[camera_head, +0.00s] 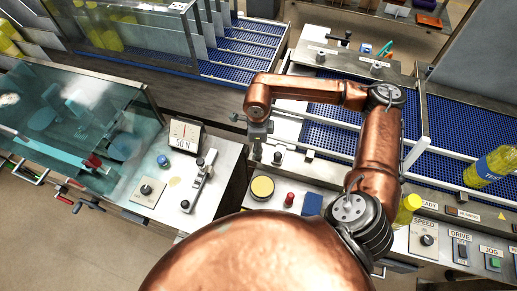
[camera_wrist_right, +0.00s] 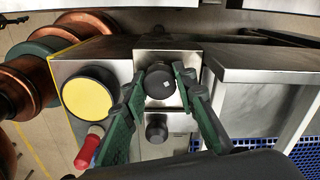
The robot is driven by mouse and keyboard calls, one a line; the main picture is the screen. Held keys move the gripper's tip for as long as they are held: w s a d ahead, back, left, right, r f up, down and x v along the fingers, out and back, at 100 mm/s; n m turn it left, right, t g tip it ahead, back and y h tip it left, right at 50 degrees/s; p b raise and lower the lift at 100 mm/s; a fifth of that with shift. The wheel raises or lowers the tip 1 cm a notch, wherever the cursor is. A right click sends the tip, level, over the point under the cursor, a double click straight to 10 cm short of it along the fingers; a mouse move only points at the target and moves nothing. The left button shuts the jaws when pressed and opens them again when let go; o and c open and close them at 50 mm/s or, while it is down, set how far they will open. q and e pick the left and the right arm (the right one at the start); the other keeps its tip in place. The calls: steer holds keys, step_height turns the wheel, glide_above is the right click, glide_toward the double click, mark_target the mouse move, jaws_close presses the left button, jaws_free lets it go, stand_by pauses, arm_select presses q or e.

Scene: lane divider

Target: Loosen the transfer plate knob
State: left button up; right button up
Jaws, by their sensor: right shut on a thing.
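My right gripper (camera_head: 258,128) reaches down at the near edge of the machine, beside the gap between the two machines. In the right wrist view its green fingers (camera_wrist_right: 161,78) are shut on a round black knob (camera_wrist_right: 160,85) with a small white mark, one finger on each side. A second black knob (camera_wrist_right: 157,128) sits just below it on the same metal plate, between the fingers but apart from the tips. In the head view the gripper partly hides the held knob. No lettering on this plate is readable. My left gripper is not in view.
A yellow round button (camera_head: 262,187) and a red-topped knob (camera_head: 289,199) stand close to the gripper. Blue conveyor lanes (camera_head: 327,135) lie beyond.

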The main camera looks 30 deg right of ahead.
steer(key=shift+w+a, duration=0.1)
steer(key=shift+w, duration=0.05)
steer(key=o, duration=1)
steer(key=shift+o, duration=0.8)
step_height(320, 180, up, 12)
